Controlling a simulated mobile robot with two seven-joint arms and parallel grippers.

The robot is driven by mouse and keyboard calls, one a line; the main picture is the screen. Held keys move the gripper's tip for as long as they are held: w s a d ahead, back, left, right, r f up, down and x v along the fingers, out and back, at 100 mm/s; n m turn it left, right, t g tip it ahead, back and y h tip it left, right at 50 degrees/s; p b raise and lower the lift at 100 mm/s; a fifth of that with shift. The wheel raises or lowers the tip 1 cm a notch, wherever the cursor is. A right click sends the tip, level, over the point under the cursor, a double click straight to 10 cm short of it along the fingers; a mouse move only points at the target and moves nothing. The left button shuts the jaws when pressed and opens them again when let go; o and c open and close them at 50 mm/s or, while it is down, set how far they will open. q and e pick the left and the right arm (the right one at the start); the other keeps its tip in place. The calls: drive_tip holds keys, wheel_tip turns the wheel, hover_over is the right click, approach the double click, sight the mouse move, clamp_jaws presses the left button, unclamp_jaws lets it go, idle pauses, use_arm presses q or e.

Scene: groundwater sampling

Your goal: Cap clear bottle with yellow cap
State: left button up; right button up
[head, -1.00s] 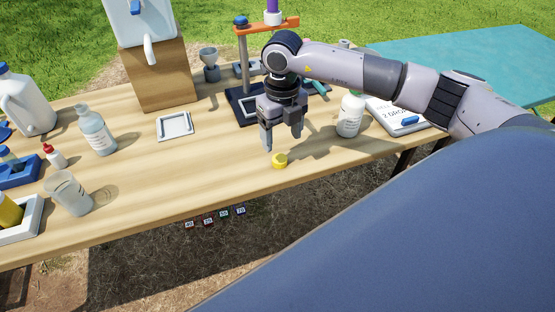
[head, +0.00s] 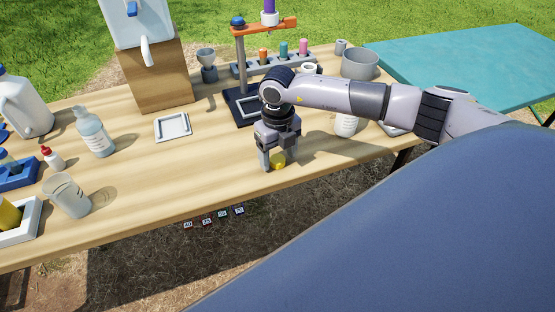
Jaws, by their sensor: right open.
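The yellow cap (head: 279,161) lies on the wooden table near its front edge. My right gripper (head: 280,166) is open and low over it, with one finger to each side of the cap. I cannot tell whether the fingers touch it. A clear bottle (head: 96,138) with a pale label stands upright at the left of the table, apart from my gripper. Another bottle, whitish (head: 346,126), stands to the right of the gripper, its upper part hidden by my right arm. My left gripper is not in view.
A white square tray (head: 173,127) lies mid-table. A clear beaker (head: 67,196), a red-tipped dropper bottle (head: 53,159) and a white jug (head: 22,106) stand at left. A stand (head: 241,70) and tube rack (head: 250,68) are behind. The table's front-middle is mostly clear.

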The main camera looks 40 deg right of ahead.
sight(278, 159)
drive_tip(key=shift+f, duration=0.3)
drive_tip(key=shift+c, duration=0.3)
drive_tip(key=c, duration=1.1)
drive_tip(key=shift+c, duration=0.2)
drive_tip(key=shift+r, duration=0.1)
wheel_tip(278, 159, up, 20)
